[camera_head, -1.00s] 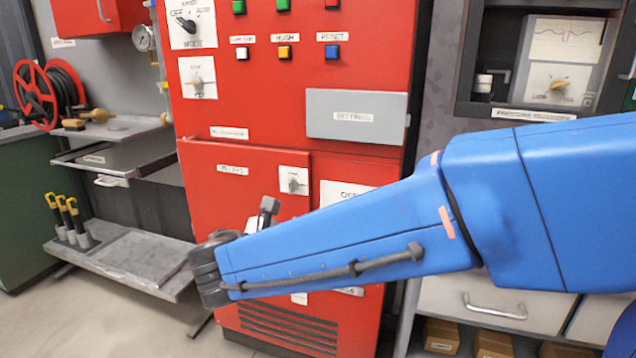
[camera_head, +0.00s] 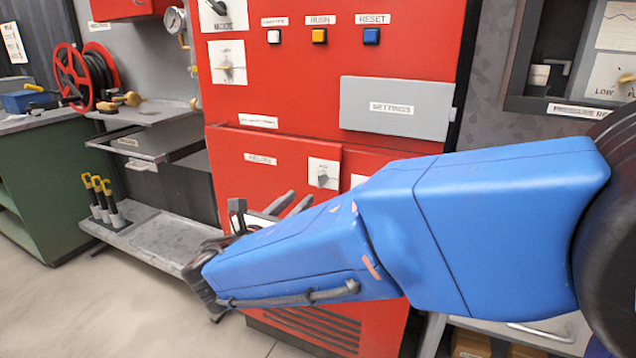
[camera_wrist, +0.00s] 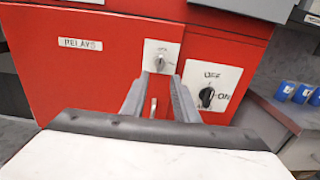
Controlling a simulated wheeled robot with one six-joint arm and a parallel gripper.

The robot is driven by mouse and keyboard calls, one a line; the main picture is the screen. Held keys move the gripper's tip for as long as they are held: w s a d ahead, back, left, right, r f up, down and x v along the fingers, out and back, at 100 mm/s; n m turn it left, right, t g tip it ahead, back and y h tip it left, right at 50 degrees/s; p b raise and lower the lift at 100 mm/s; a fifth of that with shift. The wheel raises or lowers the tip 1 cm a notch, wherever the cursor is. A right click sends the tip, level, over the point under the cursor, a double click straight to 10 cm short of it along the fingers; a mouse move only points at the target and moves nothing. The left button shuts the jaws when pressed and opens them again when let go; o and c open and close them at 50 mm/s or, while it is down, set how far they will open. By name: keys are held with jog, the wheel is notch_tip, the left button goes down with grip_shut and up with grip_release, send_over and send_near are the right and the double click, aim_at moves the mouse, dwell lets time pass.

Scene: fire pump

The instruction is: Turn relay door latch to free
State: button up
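The relay door latch is a small grey knob on a white plate (camera_head: 323,174), at the upper right of the red door labelled RELAYS (camera_head: 260,185). The wrist view shows the latch (camera_wrist: 160,58) just beyond and between my fingertips, with its small lettering unreadable. My gripper (camera_head: 297,202) is below and left of the latch in the head view, partly hidden behind my blue arm. In the wrist view my gripper (camera_wrist: 159,82) has its two grey fingers apart with nothing held. A gap to the latch seems to remain, its depth unclear.
A black OFF/ON rotary switch (camera_wrist: 207,97) sits right of the latch. A pale upright handle (camera_wrist: 153,107) shows between the fingers. A grey SETTINGS cover (camera_head: 397,107) is above. A low grey shelf (camera_head: 160,238) stands left; the floor there is clear.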

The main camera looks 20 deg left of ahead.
aim_at(319, 180)
jog(key=w, duration=0.7)
jog(key=w+d, duration=0.1)
jog(key=w, duration=0.3)
jog(key=shift+w, duration=0.1)
grip_shut()
